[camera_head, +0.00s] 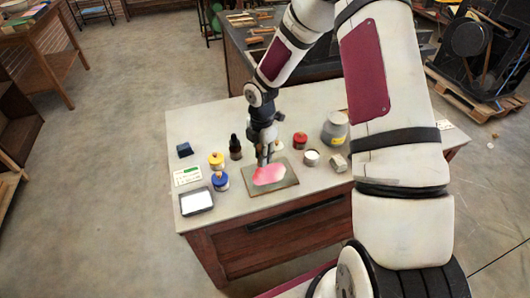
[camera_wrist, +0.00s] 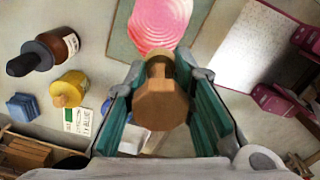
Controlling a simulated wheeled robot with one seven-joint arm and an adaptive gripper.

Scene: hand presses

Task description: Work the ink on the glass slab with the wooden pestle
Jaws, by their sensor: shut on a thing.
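My gripper (camera_head: 264,150) points down over the glass slab (camera_head: 283,184) on the table. In the wrist view my gripper (camera_wrist: 160,95) is shut on the wooden pestle (camera_wrist: 160,108), with its green-lined fingers on either side of it. The ink is a pink-red patch (camera_head: 268,174) on the slab. It also shows in the wrist view (camera_wrist: 160,22) with ring-like marks, just beyond the pestle. The slab's grey-green edge shows there too (camera_wrist: 120,45). The pestle's lower end is hidden in the wrist view, so I cannot tell whether it touches the ink.
On the table (camera_head: 240,212), a yellow jar (camera_head: 216,161), a blue jar (camera_head: 220,181) and a dark dropper bottle (camera_head: 235,147) stand left of the slab. A tray (camera_head: 196,201) lies front left. A red jar (camera_head: 300,140) and a grey jug (camera_head: 335,129) stand right.

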